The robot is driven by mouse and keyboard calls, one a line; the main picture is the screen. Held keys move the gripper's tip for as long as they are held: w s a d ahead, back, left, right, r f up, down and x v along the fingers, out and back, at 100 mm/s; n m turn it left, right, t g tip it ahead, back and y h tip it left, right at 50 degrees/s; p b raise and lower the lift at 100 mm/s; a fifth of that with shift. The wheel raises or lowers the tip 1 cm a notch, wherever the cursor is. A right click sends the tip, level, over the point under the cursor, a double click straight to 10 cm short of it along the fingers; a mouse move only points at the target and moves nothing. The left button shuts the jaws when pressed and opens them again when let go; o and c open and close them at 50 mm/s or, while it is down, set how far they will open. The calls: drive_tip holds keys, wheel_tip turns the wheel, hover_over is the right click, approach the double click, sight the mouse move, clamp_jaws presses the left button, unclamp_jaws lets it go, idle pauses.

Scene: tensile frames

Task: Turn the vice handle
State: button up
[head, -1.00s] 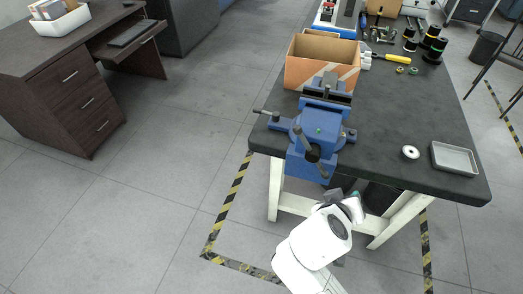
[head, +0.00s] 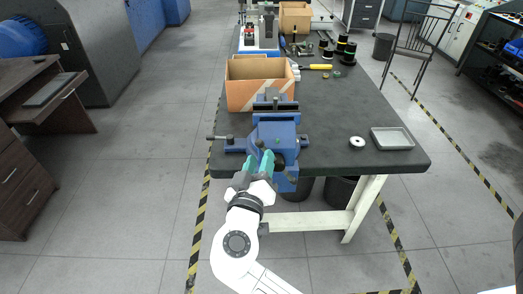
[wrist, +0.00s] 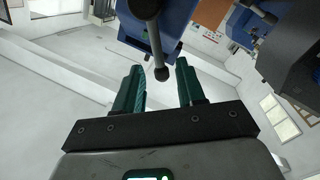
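The blue vice (head: 276,137) is mounted at the near left corner of the dark workbench. Its handle, a dark bar with a ball end (wrist: 161,73), hangs from the front screw in the wrist view. My gripper (head: 260,160) is just in front of the vice in the head view. In the wrist view my gripper (wrist: 161,84) has its two green fingers apart, with the handle's ball end showing in the gap between their tips. Whether the handle lies at finger depth or beyond, I cannot tell. In the head view my gripper hides most of the handle.
An open cardboard box (head: 260,88) stands behind the vice. A white roll (head: 357,142) and a grey tray (head: 392,139) lie on the workbench (head: 340,160) to the right. Spools and a yellow-handled tool are farther back.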

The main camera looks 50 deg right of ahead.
sight(263, 150)
drive_tip(key=shift+x, duration=1.75)
drive_tip(key=shift+s, duration=0.1)
drive_tip(key=shift+c, duration=0.5)
drive_tip(key=c, duration=0.6)
clamp_jaws()
